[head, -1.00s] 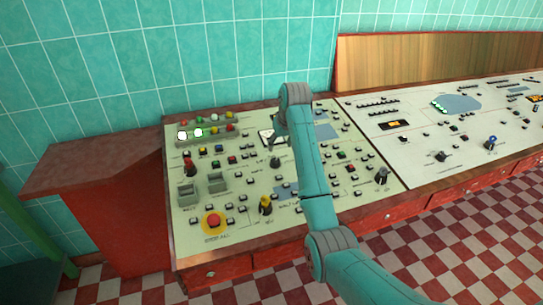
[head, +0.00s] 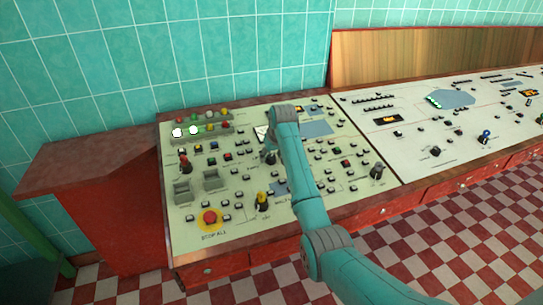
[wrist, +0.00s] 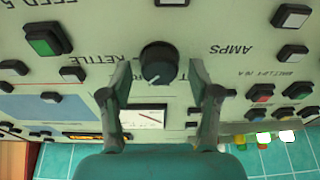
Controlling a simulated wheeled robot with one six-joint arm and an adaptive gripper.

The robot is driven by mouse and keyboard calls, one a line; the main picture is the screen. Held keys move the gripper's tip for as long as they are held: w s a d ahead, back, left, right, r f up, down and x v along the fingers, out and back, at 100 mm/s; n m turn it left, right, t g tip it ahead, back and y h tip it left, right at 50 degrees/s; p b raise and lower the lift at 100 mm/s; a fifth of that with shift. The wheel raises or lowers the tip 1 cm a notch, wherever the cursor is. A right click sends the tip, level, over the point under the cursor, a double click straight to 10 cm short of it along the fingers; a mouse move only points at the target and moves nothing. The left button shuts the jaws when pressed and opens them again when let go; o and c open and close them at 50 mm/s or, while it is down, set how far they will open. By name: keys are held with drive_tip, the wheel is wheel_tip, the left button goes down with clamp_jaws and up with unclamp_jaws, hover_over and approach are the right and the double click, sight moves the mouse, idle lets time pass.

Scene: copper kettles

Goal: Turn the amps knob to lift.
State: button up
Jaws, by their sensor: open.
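A dark round knob (wrist: 158,64) with a pale pointer line sits on the cream panel (wrist: 215,20) in the wrist view. The upside-down label AMPS (wrist: 228,50) is printed beside it, and KETTLE is on its other side. My gripper (wrist: 158,78) is open, with one finger on each side of the knob in the picture. Gaps show between the knob and both fingers. I cannot tell how far the fingertips are above the panel. In the head view the knob (head: 270,158) shows just left of my arm, which partly covers the gripper.
A white meter (wrist: 147,116) lies between my fingers, beyond the knob. Several push buttons surround it, including a green one (wrist: 48,38). In the head view, a red stop button (head: 209,217) and a yellow-topped knob (head: 262,201) stand nearer the panel's front.

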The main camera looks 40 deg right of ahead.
drive_tip(key=c, duration=1.1)
drive_tip(key=shift+c, duration=0.2)
drive_tip(key=shift+n, duration=0.3)
drive_tip(key=n, duration=0.3)
drive_tip(key=shift+n+y, duration=0.4)
drive_tip(key=n, duration=0.4)
drive_tip(key=shift+n+y, duration=0.3)
drive_tip(key=shift+y, duration=0.1)
drive_tip(key=n, duration=0.4)
drive_tip(key=shift+g+y, duration=0.3)
drive_tip(key=shift+g, duration=0.1)
drive_tip(key=n, duration=0.5)
drive_tip(key=shift+g, duration=0.4)
